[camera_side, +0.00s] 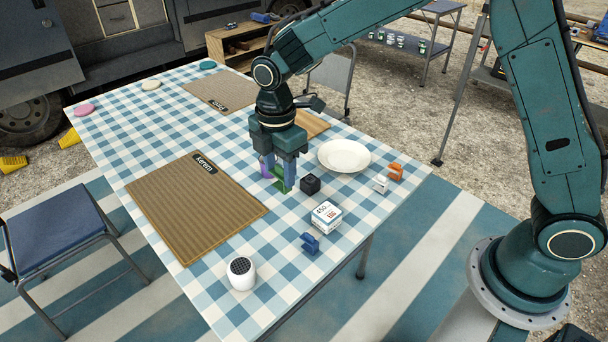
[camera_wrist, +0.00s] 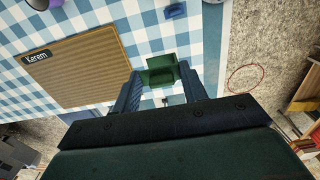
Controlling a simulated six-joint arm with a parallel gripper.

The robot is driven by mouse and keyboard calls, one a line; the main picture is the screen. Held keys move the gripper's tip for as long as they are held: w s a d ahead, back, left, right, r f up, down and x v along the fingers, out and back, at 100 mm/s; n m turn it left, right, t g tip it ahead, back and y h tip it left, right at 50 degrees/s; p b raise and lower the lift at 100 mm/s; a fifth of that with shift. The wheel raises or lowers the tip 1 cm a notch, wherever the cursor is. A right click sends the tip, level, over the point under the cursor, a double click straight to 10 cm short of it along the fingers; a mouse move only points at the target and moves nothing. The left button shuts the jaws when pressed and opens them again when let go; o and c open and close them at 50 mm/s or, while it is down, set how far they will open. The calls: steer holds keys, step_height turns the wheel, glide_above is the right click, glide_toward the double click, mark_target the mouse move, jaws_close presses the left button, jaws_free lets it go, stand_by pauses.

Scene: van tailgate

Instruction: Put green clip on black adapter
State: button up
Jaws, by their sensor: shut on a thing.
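The green clip (camera_side: 283,184) is held between the fingertips of my gripper (camera_side: 279,172), low over the checked cloth. In the wrist view the green clip (camera_wrist: 161,72) spans the gap between the two fingers (camera_wrist: 163,88). I cannot tell whether it touches the cloth. The black adapter (camera_side: 310,184) is a small dark block on the cloth, just right of the clip in the side view and apart from it. I cannot make out the adapter in the wrist view.
A brown placemat (camera_side: 194,205) lies left.

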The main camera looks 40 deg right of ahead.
steer(key=w+d+r, duration=0.2)
steer(key=w+d, duration=0.5)
steer(key=d, duration=0.3)
steer(key=r, duration=0.2)
glide_above(310, 179)
step_height(310, 179, down, 16)
steer(key=shift+f, duration=0.1)
steer(key=shift+f, duration=2.05)
steer(key=shift+f, duration=0.2)
steer(key=o, duration=0.9)
steer(key=shift+o, duration=0.2)
steer(key=shift+r, duration=0.15)
